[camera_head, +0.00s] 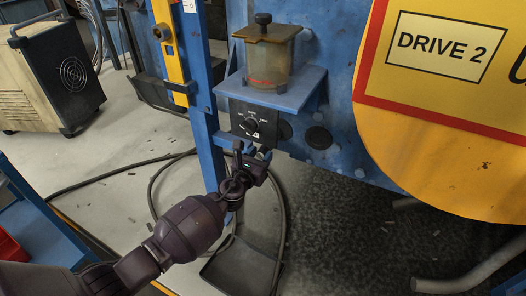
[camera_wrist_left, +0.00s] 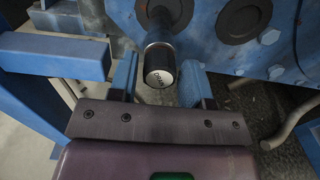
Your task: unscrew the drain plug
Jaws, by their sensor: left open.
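My left gripper (camera_wrist_left: 157,82) is open, with one blue finger on each side of the plug's end. I see gaps between the plug and both fingers, and cannot tell how deep it sits between them. In the head view my left gripper (camera_head: 256,152) is just below the black knob panel, and I cannot make out the plug there. My right gripper is not in view.
Above are a black panel with a knob (camera_head: 252,122) and a shelf (camera_head: 272,92) bearing a cloudy reservoir (camera_head: 270,60). A blue post (camera_head: 208,130) stands left of the gripper. A black tray (camera_head: 238,268) and a cable loop lie on the floor below. A yellow drum (camera_head: 440,180) is right.

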